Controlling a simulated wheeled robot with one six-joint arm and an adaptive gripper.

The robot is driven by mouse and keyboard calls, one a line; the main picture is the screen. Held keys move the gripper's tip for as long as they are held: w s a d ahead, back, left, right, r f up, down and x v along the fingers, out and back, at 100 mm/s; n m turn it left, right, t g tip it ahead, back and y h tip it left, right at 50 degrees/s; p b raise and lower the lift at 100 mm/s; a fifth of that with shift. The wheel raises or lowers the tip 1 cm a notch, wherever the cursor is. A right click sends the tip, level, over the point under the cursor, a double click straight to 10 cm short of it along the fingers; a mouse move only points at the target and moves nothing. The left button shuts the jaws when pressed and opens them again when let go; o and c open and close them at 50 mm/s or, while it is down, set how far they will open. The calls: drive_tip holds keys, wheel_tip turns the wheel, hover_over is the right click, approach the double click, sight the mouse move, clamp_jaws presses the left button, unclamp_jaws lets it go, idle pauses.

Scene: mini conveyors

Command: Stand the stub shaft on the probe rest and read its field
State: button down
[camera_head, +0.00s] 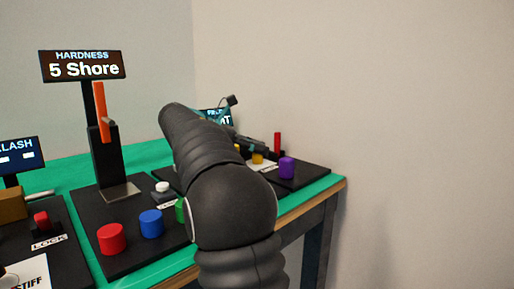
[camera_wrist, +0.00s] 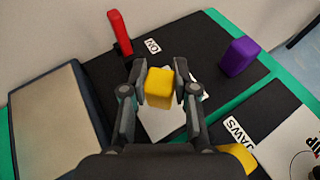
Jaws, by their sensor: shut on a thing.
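My gripper (camera_wrist: 160,88) is shut on a short yellow block (camera_wrist: 159,85) with rounded edges, held between its two fingertips. No label marks which piece is the stub shaft. A white plate (camera_wrist: 160,122) lies on the black board below the block; I cannot tell whether the block touches it. In the head view my arm covers most of the gripper, and the field display (camera_head: 222,118) is partly hidden, with only "MT" readable at its right end.
A red upright (camera_wrist: 119,33) stands beside an "ON" label, and a purple piece (camera_wrist: 238,56) is to the right. Another yellow piece (camera_wrist: 238,156) is near a "JAWS" label. A grey panel (camera_wrist: 57,125) fills the left. The hardness stand (camera_head: 104,150) is left of my arm.

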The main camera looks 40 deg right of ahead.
drive_tip(key=c, duration=1.2)
unclamp_jaws()
drive_tip(key=shift+w+a+r, duration=0.15)
drive_tip(key=shift+a+r, duration=0.05)
drive_tip(key=shift+r, duration=0.05)
drive_tip(key=p+v, duration=0.2)
drive_tip(key=v, duration=0.5)
drive_tip(key=shift+f, duration=0.15)
